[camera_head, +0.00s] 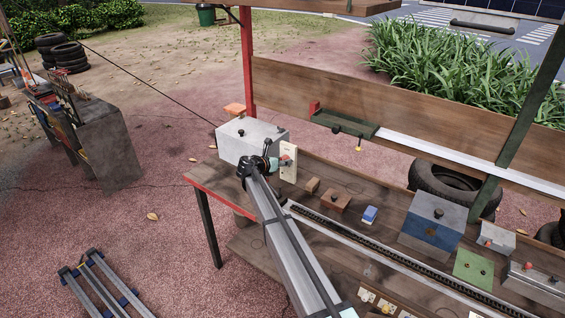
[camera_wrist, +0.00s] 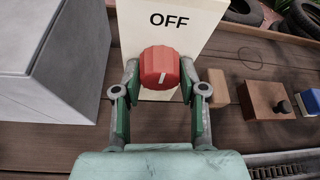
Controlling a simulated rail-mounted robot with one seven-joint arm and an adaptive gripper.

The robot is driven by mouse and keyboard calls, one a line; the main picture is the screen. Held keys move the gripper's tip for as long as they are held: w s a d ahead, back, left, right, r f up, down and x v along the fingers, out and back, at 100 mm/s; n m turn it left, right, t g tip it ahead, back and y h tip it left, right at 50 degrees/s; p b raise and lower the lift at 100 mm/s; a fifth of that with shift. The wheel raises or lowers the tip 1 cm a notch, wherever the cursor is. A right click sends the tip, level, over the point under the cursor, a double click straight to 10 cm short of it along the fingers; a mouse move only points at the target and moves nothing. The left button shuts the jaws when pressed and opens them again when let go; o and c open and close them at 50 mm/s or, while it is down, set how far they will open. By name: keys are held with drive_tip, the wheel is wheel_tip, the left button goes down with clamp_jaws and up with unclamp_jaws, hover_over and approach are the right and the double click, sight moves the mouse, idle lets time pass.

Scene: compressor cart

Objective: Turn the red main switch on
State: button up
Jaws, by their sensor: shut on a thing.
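The red main switch (camera_wrist: 159,68) is a round ridged knob with a white mark on its lower part, in the middle of the wrist view. It sits on a cream panel (camera_wrist: 133,30) with the word OFF above the knob. My gripper (camera_wrist: 160,82) has one finger on each side of the knob and is shut on it. The panel's lower part is partly hidden by my fingers in the wrist view.
A grey metal box (camera_wrist: 50,60) stands close to the left of the panel. A wooden block (camera_wrist: 217,88), a brown box with a black knob (camera_wrist: 268,98) and a blue block (camera_head: 370,215) lie to the right. A cable chain (camera_head: 385,252) runs along the bench (camera_head: 240,190).

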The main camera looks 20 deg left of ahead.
drive_tip(key=shift+f+b, duration=0.1)
drive_tip(key=shift+b, duration=0.5)
drive_tip(key=m+t+y+b, duration=0.1)
drive_tip(key=m+b, duration=0.3)
drive_tip(key=b, duration=0.5)
drive_tip(key=m+t+y+b, duration=0.1)
drive_tip(key=m+y+b, duration=0.2)
drive_tip(key=b, duration=0.7)
drive_tip(key=m+t+y+b, duration=0.1)
drive_tip(key=m+b, duration=0.4)
drive_tip(key=b, duration=0.5)
drive_tip(key=shift+d+f+m+t+y, duration=0.2)
drive_tip(key=shift+d+m+t+y, duration=0.15)
drive_tip(key=shift+y, duration=0.55)
drive_tip(key=shift+a+r+m+b, duration=0.1)
drive_tip(key=shift+r+m+b, duration=0.05)
drive_tip(key=shift+m+b, duration=0.15)
drive_tip(key=o, duration=1.1)
drive_tip(key=shift+o, duration=0.2)
drive_tip(key=shift+s, duration=0.1)
